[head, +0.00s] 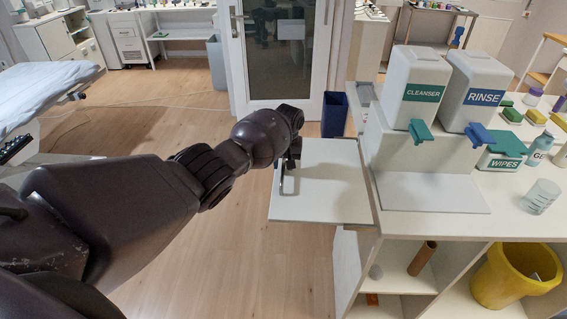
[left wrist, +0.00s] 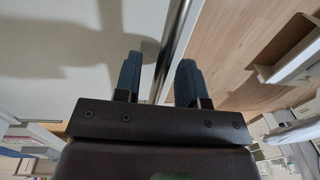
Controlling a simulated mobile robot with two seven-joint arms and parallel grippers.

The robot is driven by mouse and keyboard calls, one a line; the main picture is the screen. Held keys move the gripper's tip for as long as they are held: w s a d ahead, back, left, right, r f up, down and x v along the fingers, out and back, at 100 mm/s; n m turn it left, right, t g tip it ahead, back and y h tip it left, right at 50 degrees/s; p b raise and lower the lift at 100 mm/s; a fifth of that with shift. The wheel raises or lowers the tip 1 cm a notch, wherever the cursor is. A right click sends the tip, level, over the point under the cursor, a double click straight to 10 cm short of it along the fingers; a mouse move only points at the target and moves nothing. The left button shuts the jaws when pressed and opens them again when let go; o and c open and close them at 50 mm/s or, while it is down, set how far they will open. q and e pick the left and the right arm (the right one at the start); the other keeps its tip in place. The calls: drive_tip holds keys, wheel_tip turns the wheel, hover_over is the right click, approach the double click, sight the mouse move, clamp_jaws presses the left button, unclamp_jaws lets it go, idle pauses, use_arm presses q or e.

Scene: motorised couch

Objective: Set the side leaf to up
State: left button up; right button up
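The side leaf (head: 335,200) is a pale flat panel on the left side of the white counter unit. It sticks out from the unit and looks roughly level. My left gripper (head: 289,178) reaches down over the leaf's left part, near its outer edge. In the left wrist view the gripper (left wrist: 158,80) has its two dark fingers apart, with nothing clearly held. The pale leaf (left wrist: 60,65) lies to the left there, with the gripper's shadow on it, and its edge runs between the fingers in the picture. Contact cannot be told. My right gripper is not in view.
The counter (head: 450,215) carries a CLEANSER dispenser (head: 410,85), a RINSE dispenser (head: 475,88), a WIPES box (head: 500,155) and a clear cup (head: 541,197). A blue bin (head: 335,115) stands behind the leaf. A couch (head: 45,85) is at left. Floor left of the leaf is clear.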

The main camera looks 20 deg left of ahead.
use_arm(q)
wheel_tip(320, 180, up, 11)
drive_tip(key=p, duration=0.2)
drive_tip(key=shift+w+d+f, duration=0.15)
drive_tip(key=shift+d, duration=0.2)
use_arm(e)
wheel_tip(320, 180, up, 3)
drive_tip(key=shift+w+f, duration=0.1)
